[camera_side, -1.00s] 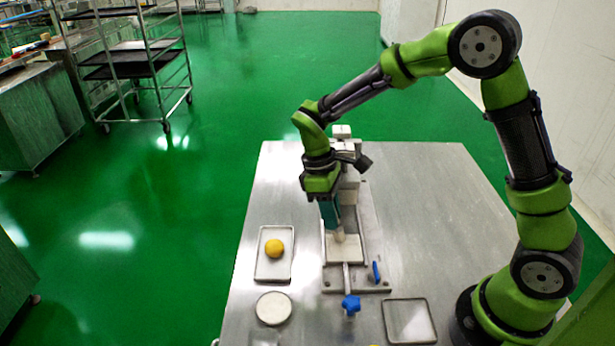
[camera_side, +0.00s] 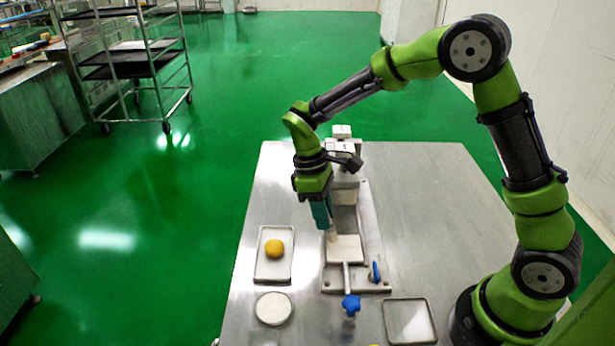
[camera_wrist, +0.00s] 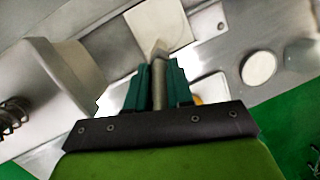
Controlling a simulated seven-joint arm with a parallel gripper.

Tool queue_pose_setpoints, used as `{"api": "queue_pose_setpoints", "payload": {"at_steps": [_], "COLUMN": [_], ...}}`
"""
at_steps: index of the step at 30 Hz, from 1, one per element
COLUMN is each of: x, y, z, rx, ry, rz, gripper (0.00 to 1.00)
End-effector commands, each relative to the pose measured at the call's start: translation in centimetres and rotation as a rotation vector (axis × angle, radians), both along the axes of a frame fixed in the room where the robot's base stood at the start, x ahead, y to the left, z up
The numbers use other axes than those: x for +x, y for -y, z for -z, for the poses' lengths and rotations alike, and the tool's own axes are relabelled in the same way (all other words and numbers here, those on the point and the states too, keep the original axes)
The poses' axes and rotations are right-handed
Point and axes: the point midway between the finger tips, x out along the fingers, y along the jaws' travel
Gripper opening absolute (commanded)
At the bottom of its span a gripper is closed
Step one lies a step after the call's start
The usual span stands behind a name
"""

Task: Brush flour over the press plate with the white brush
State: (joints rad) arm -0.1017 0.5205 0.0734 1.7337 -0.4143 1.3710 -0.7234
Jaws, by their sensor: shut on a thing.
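The press plate (camera_side: 346,250) is a pale square on the machine's metal base, and it also shows at the top of the wrist view (camera_wrist: 158,24). My gripper (camera_side: 322,218) is shut on the white brush (camera_side: 331,236) and holds it pointing down at the plate's left edge in the side view. In the wrist view the teal fingers (camera_wrist: 160,85) close around the brush's pale handle (camera_wrist: 163,90). The brush tip lies over or just beside the plate's edge; I cannot tell whether it touches.
A tray with a yellow ball (camera_side: 275,249) lies left of the machine. A round white dish (camera_side: 273,308) and an empty square tray (camera_side: 409,321) lie in front. A blue star knob (camera_side: 351,304) and blue lever (camera_side: 375,271) stick up. The machine's white column (camera_side: 343,175) stands behind the plate.

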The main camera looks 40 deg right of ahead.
Motion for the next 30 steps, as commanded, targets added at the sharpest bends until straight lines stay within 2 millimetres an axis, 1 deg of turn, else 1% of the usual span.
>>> {"api": "queue_pose_setpoints", "payload": {"at_steps": [3,17,18,28,30], "x": [-0.9,-3.9,-4.2,-6.3,-5.6], "y": [1.0,3.9,3.4,1.2,0.8], "z": [0.0,0.0,0.0,0.0,0.0], "rx": [-0.001,0.000,0.000,0.001,0.000], "ry": [-0.002,-0.001,-0.001,-0.001,0.000], "rz": [0.002,0.002,-0.002,-0.002,-0.001], "gripper": [0.00,0.00,0.00,0.00,0.00]}}
